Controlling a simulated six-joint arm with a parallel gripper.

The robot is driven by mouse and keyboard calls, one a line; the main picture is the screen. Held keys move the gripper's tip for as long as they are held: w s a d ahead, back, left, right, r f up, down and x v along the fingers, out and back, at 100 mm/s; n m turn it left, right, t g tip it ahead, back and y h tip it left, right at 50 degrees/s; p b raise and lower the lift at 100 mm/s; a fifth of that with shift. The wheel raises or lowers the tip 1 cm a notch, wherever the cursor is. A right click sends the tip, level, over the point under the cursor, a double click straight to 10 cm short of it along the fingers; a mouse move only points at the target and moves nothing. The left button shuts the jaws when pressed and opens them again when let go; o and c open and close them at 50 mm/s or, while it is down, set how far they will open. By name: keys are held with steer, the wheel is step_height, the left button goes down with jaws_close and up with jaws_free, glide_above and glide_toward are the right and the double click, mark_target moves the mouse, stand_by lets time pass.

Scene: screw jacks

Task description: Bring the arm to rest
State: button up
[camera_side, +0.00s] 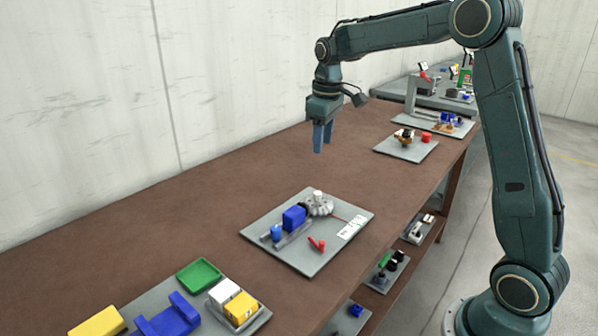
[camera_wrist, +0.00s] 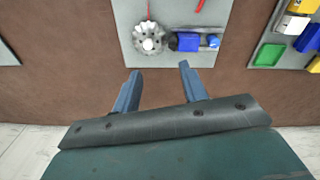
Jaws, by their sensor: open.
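My gripper (camera_side: 323,136) hangs over the brown table (camera_side: 225,175), above its bare part between two grey boards, with its fingers pointing down. In the wrist view my gripper (camera_wrist: 156,82) shows two blue fingers set apart, with nothing between them. It is open and empty, clear of the table and of every board.
A grey board (camera_side: 310,265) with a blue block (camera_side: 294,217), a silver toothed part (camera_side: 318,204) and a red piece (camera_side: 317,244) lies nearest. A board with a green tray (camera_side: 199,274) is front left. Another board (camera_side: 405,148) lies farther back. A wall stands behind.

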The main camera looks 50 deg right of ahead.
steer(key=s+a+r+t, duration=0.1)
steer(key=s+a+r, duration=0.15)
steer(key=s, duration=0.25)
steer(key=s+a+r+m+t, duration=0.1)
steer(key=s+a+r, duration=0.15)
steer(key=s, duration=0.25)
steer(key=s+a+r+t, duration=0.1)
steer(key=s+a+r, duration=0.1)
steer(key=s+a, duration=0.25)
steer(key=s+a+f+t, duration=0.1)
steer(key=s+f, duration=0.1)
steer(key=s, duration=0.5)
steer(key=s+a+f+m, duration=0.1)
steer(key=s+a, duration=0.1)
steer(key=s, duration=0.5)
steer(key=shift+f+t, duration=0.35)
steer(key=shift+t, duration=0.05)
